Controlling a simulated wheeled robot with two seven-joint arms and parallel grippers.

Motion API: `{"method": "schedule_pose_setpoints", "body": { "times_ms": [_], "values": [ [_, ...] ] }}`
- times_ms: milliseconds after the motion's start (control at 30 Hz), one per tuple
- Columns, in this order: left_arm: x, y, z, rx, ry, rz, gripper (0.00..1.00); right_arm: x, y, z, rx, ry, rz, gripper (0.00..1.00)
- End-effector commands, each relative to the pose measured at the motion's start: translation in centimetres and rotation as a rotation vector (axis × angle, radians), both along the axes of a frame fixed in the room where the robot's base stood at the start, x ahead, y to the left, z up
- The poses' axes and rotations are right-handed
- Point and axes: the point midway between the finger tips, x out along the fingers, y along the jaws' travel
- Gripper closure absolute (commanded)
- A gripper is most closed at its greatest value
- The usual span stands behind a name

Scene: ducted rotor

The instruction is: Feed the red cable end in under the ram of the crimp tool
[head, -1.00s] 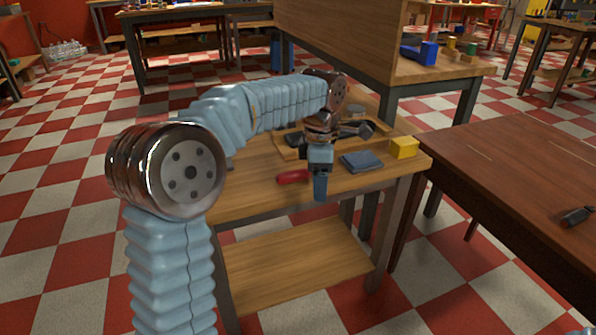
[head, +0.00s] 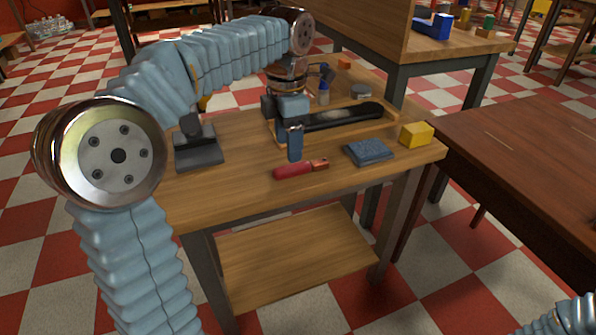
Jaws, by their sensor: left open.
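The red cable end (head: 291,170), with a copper-coloured tip at its right, lies on the wooden bench (head: 245,185) near the front edge. A dark grey block with an upright part (head: 199,155) stands at the bench's left; it looks like the crimp tool, partly behind my left arm. Its ram cannot be made out. My left gripper (head: 294,150) is open and points down just behind and above the red cable end, apart from it as far as I can see. One finger hides most of the other. My right gripper is out of view; only a bit of that arm shows at bottom right.
A wooden tray (head: 345,133) holds a long black tool (head: 343,116) behind the gripper. A blue-grey cloth or pad (head: 369,152) and a yellow block (head: 416,134) lie to the right.

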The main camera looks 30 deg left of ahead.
Motion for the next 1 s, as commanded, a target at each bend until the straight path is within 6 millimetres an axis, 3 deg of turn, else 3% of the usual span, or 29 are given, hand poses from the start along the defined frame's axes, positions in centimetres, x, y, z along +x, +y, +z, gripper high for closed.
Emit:
{"method": "schedule_pose_setpoints", "body": {
  "times_ms": [400, 700, 1000],
  "values": [
    [0.0, 0.2, -5.3, 0.0, 0.001, -0.001, 0.4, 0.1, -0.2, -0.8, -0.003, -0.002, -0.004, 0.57],
    [0.1, 0.2, -5.8, -0.001, -0.001, -0.001, 0.4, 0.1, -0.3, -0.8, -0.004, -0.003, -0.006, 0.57],
    [0.1, 0.2, -5.8, 0.0, 0.0, -0.001, 0.86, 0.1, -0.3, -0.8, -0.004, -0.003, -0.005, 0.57]
  ]
}}
